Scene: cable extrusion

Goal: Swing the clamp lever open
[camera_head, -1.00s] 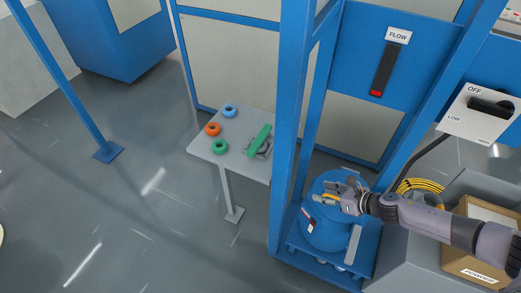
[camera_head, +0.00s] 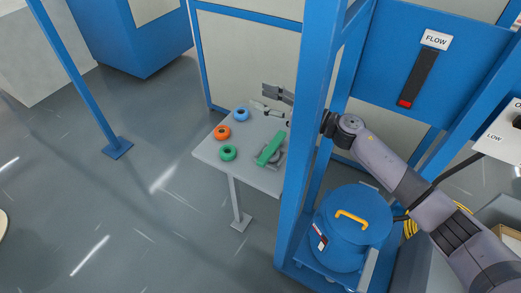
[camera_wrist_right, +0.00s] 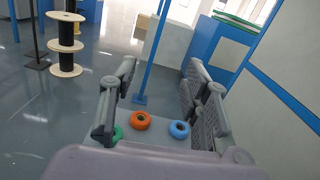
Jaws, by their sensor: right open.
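The clamp's green lever (camera_head: 269,149) lies slantwise over a grey clamp body (camera_head: 277,158) at the right side of a small grey table (camera_head: 208,153). My right gripper (camera_head: 270,99) is open and empty beyond the table's far right part, behind the lever in the head view and apart from it. A blue post hides part of my right wrist. In the right wrist view the open fingers (camera_wrist_right: 162,85) point past the table; the lever does not show there. My left gripper is not in view.
A blue ring (camera_head: 241,114), an orange ring (camera_head: 222,132) and a green ring (camera_head: 228,153) lie on the table's left side. A blue frame post (camera_head: 309,120) stands right of the table. A blue drum (camera_head: 345,240) with a yellow handle (camera_head: 351,219) stands below my right arm.

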